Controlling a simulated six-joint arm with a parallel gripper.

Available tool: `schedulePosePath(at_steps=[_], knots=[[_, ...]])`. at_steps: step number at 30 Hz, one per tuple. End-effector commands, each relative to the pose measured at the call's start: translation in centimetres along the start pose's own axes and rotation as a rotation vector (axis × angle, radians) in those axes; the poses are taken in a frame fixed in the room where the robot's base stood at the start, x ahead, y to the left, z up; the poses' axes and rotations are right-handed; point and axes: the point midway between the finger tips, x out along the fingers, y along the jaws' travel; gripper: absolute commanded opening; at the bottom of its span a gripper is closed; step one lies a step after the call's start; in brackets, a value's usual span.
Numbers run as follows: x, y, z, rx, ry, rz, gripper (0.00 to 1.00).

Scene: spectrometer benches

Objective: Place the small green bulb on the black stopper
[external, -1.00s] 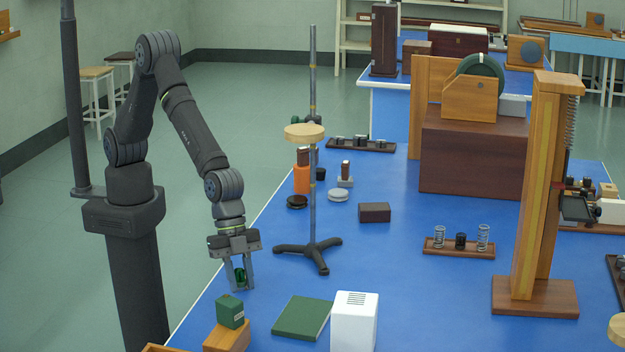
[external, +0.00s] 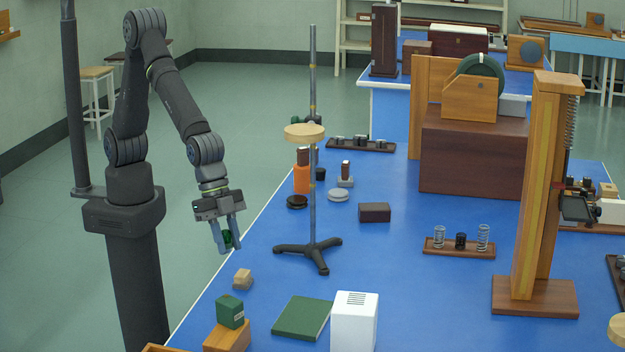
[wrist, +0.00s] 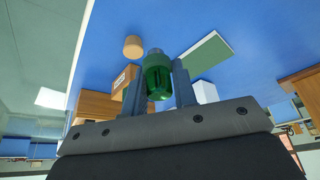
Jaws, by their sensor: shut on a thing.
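My gripper (external: 229,247) is shut on the small green bulb (external: 227,239) and holds it above the left edge of the blue bench. In the wrist view, the green glass bulb (wrist: 157,78) shows between the two fingers, with a grey cap at its far end. A small black tapered piece, likely the black stopper (external: 320,174), stands on the bench behind the stand rod, beside an orange cylinder. It is well to the right of and farther back than my gripper. Its top looks bare, though it is small here.
A metal stand (external: 313,210) with a round wooden disc and tripod foot rises between my gripper and the far pieces. A dark disc (external: 297,202), an orange cylinder (external: 301,180) and a pale disc (external: 338,195) are nearby.

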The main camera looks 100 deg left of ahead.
Motion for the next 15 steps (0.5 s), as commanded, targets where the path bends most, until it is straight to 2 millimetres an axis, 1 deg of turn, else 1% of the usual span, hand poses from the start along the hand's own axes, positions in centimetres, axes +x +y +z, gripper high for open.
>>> schedulePosePath(at_steps=[1,2,3,9,14,15], knots=[[-0.9,-2.9,0.8,-0.06,0.002,-0.026,0.04],[-1.4,-4.4,1.2,-0.096,0.003,-0.041,0.04],[-2.0,-6.3,2.0,-0.143,0.002,-0.06,0.04],[-5.5,-14.9,6.1,-0.363,0.002,-0.15,0.04],[-6.5,-21.2,8.0,-0.47,0.0,-0.194,0.04],[-6.6,-22.8,8.4,-0.488,0.0,-0.202,0.04]])
